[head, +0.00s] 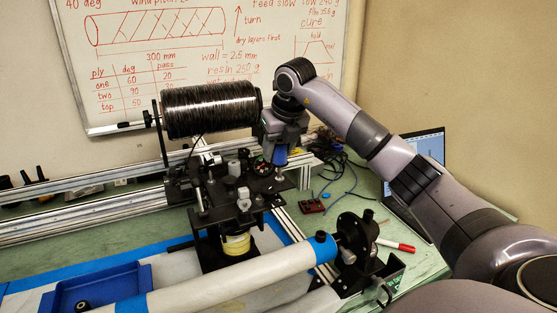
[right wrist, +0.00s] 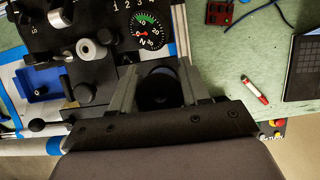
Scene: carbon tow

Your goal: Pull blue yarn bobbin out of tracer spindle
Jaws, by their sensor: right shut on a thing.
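The blue yarn bobbin (head: 281,156) shows as a small blue patch below my right gripper (head: 280,150), at the right side of the black winding fixture. My right gripper is shut on it. In the right wrist view, a dark round end of the bobbin (right wrist: 161,88) sits between the two grey fingers of the right gripper (right wrist: 157,80). The tracer spindle is hidden behind the gripper and bobbin, so I cannot tell whether the bobbin is still on it. My left gripper is not in view.
A large black wound spool (head: 212,108) is just left of my right gripper. A dial gauge (right wrist: 147,31) is close to the fingers.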

